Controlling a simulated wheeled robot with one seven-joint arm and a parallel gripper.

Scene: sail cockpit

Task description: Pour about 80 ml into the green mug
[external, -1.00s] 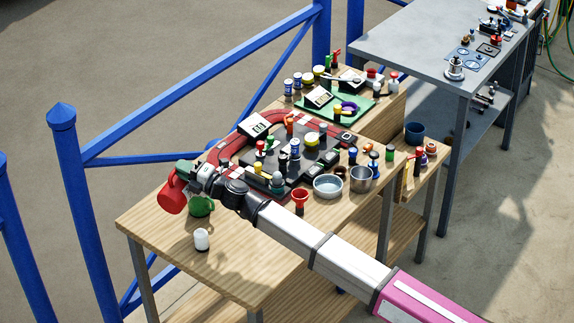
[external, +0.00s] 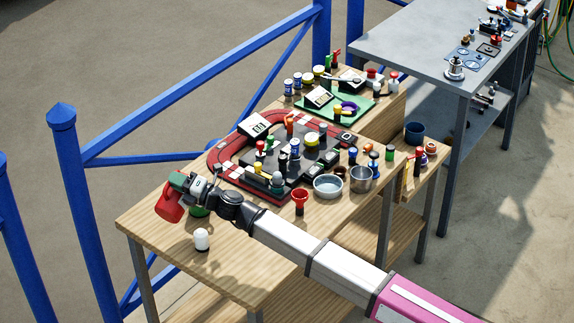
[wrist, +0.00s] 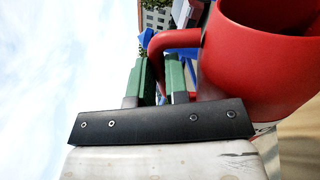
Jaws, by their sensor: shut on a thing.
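My gripper (external: 181,182) is shut on the handle of a red mug (external: 169,203) near the left side of the wooden table. In the wrist view the green fingers of my gripper (wrist: 165,80) close around the handle, and the red mug (wrist: 262,65) fills the right side. The red mug is tilted and held above the table; its contents cannot be made out. The green mug (external: 199,211) stands on the table below and right of the red mug. My gripper and wrist hide most of it, and its opening cannot be seen.
A white container (external: 201,239) stands in front of the green mug. Behind lies a dark board (external: 262,165) crowded with small items. The table's front left is clear.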

